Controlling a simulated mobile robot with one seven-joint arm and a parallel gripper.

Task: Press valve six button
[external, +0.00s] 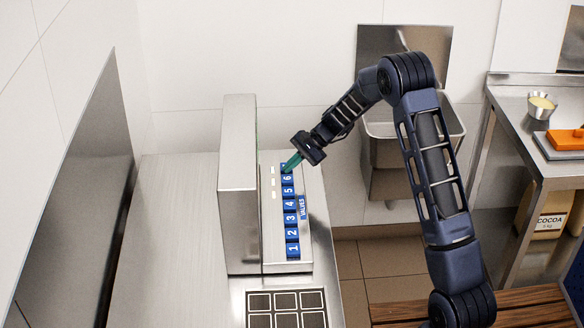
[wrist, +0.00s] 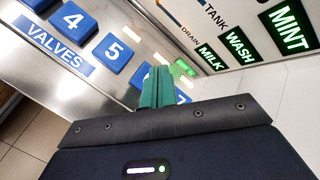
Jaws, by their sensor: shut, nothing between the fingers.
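The valve six button (external: 287,178) is a blue square marked 6, in a column of numbered blue buttons on a steel panel. In the wrist view a blue button (wrist: 140,76) beyond 5 is mostly hidden behind my fingers; its number is covered. My gripper (external: 291,165) is shut and empty, with green fingers pointing down at the far end of the column, by buttons 6 and 7. In the wrist view the fingertips (wrist: 158,72) overlap the space between 5 and 7. I cannot tell whether they touch a button.
Button 5 (wrist: 113,53) and button 7 (wrist: 183,98) flank the fingers. A tall steel housing (external: 238,185) rises left of the buttons, with lit MILK, WASH and MINT labels (wrist: 290,25). A VALVES label (external: 303,208) lies to the right. A steel sink (external: 400,150) stands behind my arm.

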